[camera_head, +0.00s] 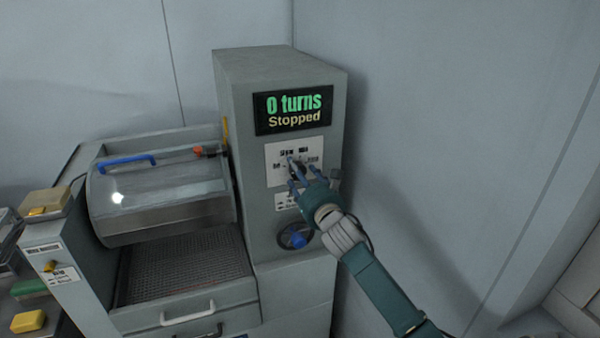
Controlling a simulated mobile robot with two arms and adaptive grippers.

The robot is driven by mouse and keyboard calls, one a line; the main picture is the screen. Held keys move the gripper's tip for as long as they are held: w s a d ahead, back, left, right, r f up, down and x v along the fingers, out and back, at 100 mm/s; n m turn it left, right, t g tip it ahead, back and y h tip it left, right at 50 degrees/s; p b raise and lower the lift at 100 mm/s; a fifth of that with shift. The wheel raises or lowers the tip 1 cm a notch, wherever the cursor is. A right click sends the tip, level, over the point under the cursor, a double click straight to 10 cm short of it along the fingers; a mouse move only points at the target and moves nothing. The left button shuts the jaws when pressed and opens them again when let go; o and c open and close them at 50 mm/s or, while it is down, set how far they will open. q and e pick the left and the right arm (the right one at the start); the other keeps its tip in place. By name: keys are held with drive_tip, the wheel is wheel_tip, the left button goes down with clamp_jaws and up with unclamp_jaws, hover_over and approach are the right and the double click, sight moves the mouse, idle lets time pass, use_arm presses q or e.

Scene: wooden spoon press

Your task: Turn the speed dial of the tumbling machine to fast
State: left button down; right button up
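The tumbling machine's grey control housing (235,130) stands in the middle of the head view. Its screen (293,109) reads "0 turns" and "Stopped". Below the screen is a white dial plate (277,152) with small labels that are too small to read. My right gripper (299,172) is in front of this plate, with its fingers at the dial. The fingers hide most of the dial, so its setting does not show. I cannot tell whether they grip it. My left gripper is not in view.
A round dark control with a blue part (297,238) sits below my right gripper. Left of the housing is a clear drum cover (160,195) with a blue handle (127,160), above a mesh tray (185,265). Yellow blocks (28,321) lie far left. A wall is close on the right.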

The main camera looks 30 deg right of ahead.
drive_tip(key=c, duration=1.2)
drive_tip(key=shift+o, duration=0.2)
